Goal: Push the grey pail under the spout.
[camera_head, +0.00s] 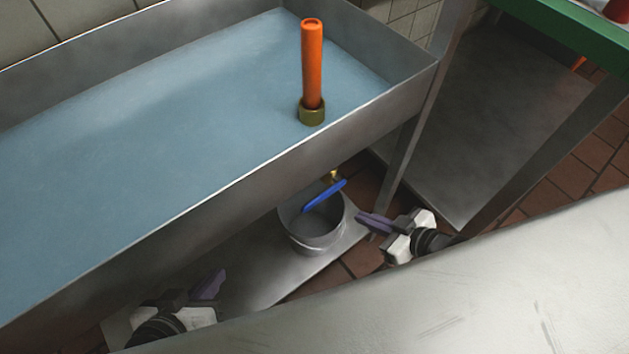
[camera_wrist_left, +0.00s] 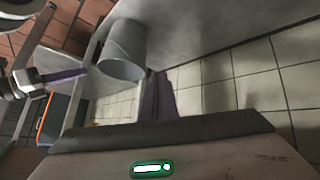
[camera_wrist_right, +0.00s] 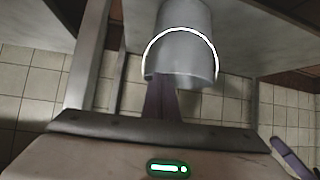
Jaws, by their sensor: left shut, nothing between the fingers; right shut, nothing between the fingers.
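The grey pail (camera_head: 317,240) stands upright on the low metal shelf below the sink basin. The blue valve lever (camera_head: 323,197) shows across the pail's mouth, and the brass spout fitting (camera_head: 335,176) shows at its far rim. I cannot tell whether the outlet is over the opening. My right gripper (camera_head: 364,222) is shut, its purple fingers at the pail's right side. In the right wrist view the fingertips meet the pail's (camera_wrist_right: 183,50) outline; contact is unclear. My left gripper (camera_head: 220,276) is shut and empty, apart from the pail on its left. The pail also shows in the left wrist view (camera_wrist_left: 122,50).
The sink basin (camera_head: 200,200) of bluish water overhangs the low shelf (camera_head: 262,272). An orange standpipe (camera_head: 312,65) rises in it. A basin leg (camera_head: 398,165) stands right of the pail. A metal surface (camera_head: 480,285) fills the lower right foreground.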

